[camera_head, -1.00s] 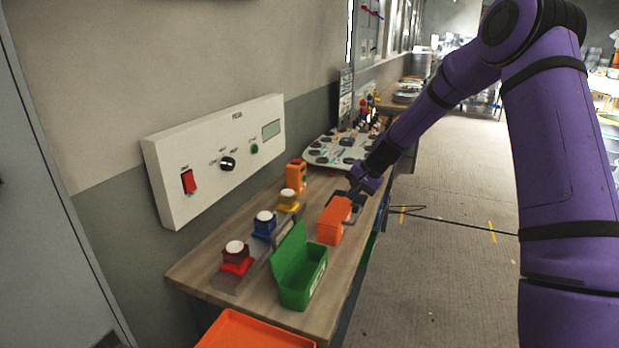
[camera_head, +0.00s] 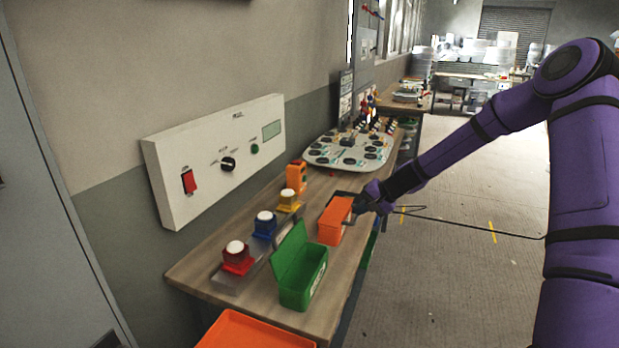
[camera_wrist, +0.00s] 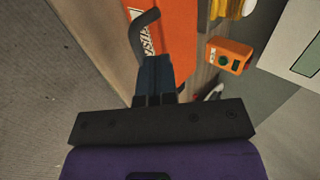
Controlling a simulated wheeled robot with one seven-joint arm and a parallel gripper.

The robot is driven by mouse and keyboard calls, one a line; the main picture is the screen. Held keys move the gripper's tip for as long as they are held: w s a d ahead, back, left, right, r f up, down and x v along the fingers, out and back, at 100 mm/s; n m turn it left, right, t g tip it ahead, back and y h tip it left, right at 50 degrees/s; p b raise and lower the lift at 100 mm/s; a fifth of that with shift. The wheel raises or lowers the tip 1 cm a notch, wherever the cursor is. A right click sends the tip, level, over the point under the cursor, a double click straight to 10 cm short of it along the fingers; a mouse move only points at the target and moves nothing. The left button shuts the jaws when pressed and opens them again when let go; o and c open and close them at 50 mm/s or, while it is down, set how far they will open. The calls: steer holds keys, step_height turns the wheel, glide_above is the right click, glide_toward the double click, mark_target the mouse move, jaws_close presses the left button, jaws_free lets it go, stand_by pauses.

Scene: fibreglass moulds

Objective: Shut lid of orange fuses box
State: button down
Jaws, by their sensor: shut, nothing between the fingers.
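The orange fuses box (camera_head: 331,228) stands near the right edge of the bench, beyond the green box. Its top looks covered, with the lid lying down; I cannot tell whether it is fully closed. In the wrist view its orange side with a white label (camera_wrist: 158,30) fills the top middle, and a curved dark grey handle (camera_wrist: 143,32) crosses in front of it. My gripper (camera_head: 364,206) is at the box's right side, partly hidden. In the wrist view its fingers (camera_wrist: 155,62) are shut and empty, close to the handle; contact cannot be told.
A green box (camera_head: 303,285) with its lid raised stands nearer. Red (camera_head: 237,259), blue (camera_head: 265,224) and yellow (camera_head: 288,201) button units line the wall side. An orange device (camera_head: 296,178) and a grey panel (camera_head: 347,150) lie farther back. An orange tray (camera_head: 255,332) is in front.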

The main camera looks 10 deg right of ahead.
steer(key=shift+s+d+f, duration=0.1)
steer(key=shift+d+f, duration=0.05)
steer(key=shift+f, duration=0.55)
steer(key=shift+s+d+f, duration=0.1)
steer(key=shift+f, duration=0.55)
steer(key=shift+f, duration=0.1)
steer(key=shift+d+r, duration=0.1)
steer(key=shift+r, duration=0.45)
steer(key=s+d+r, duration=0.4)
steer(key=s+d, duration=0.2)
steer(key=d, duration=0.2)
steer(key=shift+d+r, duration=0.2)
